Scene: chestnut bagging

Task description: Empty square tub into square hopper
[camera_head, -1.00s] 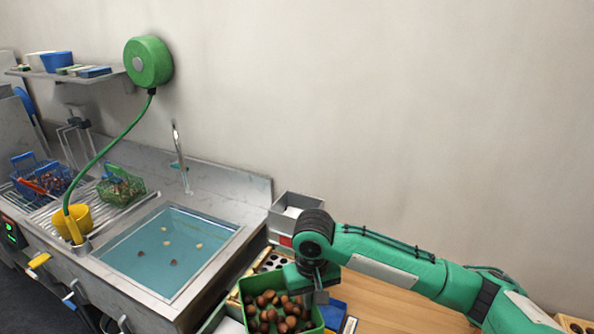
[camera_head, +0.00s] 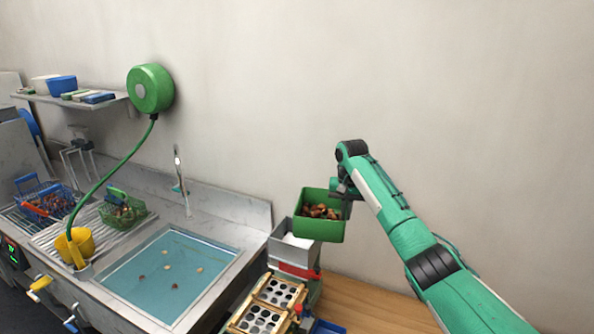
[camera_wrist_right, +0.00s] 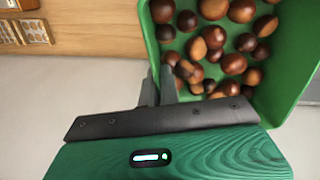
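The green square tub (camera_head: 319,229) holds several brown chestnuts (camera_head: 320,211). It hangs in the air above and slightly right of the grey square hopper (camera_head: 292,252), tilted a little toward the camera. My right gripper (camera_head: 344,199) is at the tub's right side. In the right wrist view the gripper's fingers (camera_wrist_right: 159,88) are closed on the wall of the tub (camera_wrist_right: 294,95), with chestnuts (camera_wrist_right: 213,38) lying inside. The hopper's opening shows partly, with something white inside; the tub covers part of its right side. My left gripper is out of view.
A wooden tray with round holes (camera_head: 268,308) stands in front of the hopper on the wooden counter (camera_head: 372,306). A water-filled sink (camera_head: 168,270) lies to the left. The wall (camera_head: 440,110) is behind. The counter right of the hopper is mostly clear.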

